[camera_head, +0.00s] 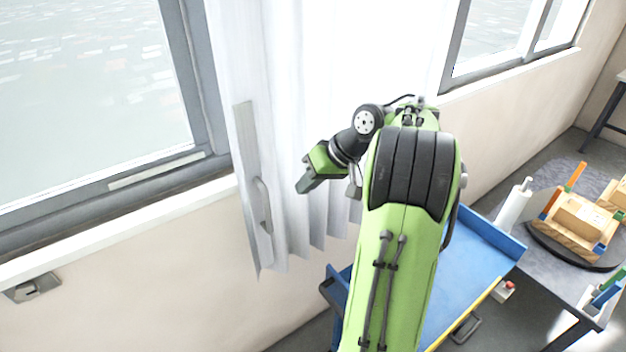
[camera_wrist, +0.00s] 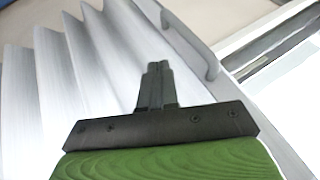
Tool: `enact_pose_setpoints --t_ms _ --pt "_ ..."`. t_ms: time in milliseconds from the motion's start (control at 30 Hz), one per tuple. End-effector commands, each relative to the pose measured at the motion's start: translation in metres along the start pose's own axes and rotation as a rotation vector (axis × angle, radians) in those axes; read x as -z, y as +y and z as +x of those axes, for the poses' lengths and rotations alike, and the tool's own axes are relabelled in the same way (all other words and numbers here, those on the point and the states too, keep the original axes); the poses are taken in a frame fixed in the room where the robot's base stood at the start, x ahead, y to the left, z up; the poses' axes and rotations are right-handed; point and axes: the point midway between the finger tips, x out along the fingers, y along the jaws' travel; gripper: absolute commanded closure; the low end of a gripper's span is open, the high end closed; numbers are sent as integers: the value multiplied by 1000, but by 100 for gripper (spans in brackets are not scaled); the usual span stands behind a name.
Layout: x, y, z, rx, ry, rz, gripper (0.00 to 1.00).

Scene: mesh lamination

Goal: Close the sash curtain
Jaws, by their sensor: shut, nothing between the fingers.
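A white pleated sash curtain (camera_head: 290,130) hangs at the wall between two windows, gathered in folds. A grey strip with a curved handle (camera_head: 262,205) runs down its left edge. In the wrist view the curtain (camera_wrist: 85,75) fills the left and middle, and the handle (camera_wrist: 188,40) is above and right of my fingers. My gripper (camera_head: 304,186) is shut and empty, to the right of the handle and in front of the folds. It also shows in the wrist view (camera_wrist: 157,68), fingers together, apart from the handle. I cannot tell whether the fingertips touch the cloth.
The left window (camera_head: 80,100) is uncovered, with a sill below it. A second window (camera_head: 500,40) is at upper right. A blue cart (camera_head: 465,265) stands below my arm.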

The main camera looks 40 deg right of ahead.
Motion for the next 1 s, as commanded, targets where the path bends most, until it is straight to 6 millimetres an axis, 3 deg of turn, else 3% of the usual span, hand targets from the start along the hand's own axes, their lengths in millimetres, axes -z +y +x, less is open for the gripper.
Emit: enact_pose_setpoints --t_ms 33,167,400,833,1000 --pt "-2 1 16 1 -2 -1 100" --pt "-2 -3 40 1 -2 -3 100" --pt "0 -33 51 -1 0 -1 100" --pt "0 -37 52 -1 0 -1 100" --pt "-4 -52 59 1 0 -4 100"
